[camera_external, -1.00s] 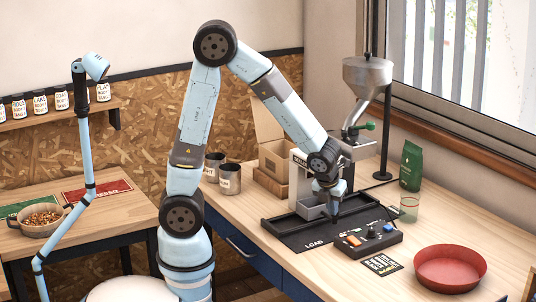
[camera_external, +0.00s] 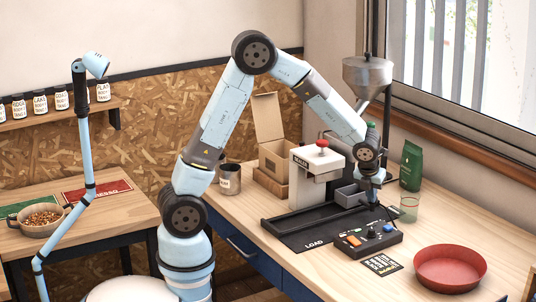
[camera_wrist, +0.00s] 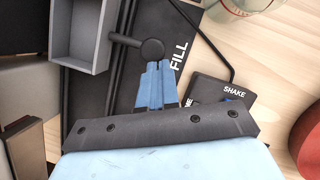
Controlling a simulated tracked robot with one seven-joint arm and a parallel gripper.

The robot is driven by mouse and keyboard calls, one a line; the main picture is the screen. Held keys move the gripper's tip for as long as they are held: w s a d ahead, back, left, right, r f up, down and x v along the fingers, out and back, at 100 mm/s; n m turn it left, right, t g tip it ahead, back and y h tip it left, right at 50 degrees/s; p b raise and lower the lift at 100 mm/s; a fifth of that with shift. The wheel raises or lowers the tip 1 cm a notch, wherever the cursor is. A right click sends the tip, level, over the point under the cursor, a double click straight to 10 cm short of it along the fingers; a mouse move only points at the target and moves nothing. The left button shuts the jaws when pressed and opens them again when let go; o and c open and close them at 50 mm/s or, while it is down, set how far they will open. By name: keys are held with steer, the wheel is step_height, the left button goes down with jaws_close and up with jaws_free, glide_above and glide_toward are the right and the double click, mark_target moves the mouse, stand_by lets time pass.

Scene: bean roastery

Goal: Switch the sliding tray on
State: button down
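The grey open tray (camera_external: 346,198) sits at the far right part of the black rail base (camera_external: 290,228), whose near end reads LOAD. In the wrist view the empty tray (camera_wrist: 78,58) is at top left, and its black rod ends in a round knob (camera_wrist: 152,49). My gripper (camera_external: 375,202) is low at the right end of the base, beside the tray. In the wrist view my gripper's blue fingers (camera_wrist: 155,68) are together and empty, with tips right at the knob, beside the word FILL. I cannot tell whether they touch it.
A glass (camera_external: 409,208), green bag (camera_external: 411,166) and red bowl (camera_external: 450,268) are at right.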

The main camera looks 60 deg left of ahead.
steer(key=shift+s, duration=0.15)
steer(key=s+d+r, duration=0.3)
steer(key=s+r, duration=0.3)
steer(key=r, duration=0.3)
steer(key=shift+s+d+r, duration=0.2)
steer(key=shift+d, duration=0.05)
steer(key=shift+a, duration=0.1)
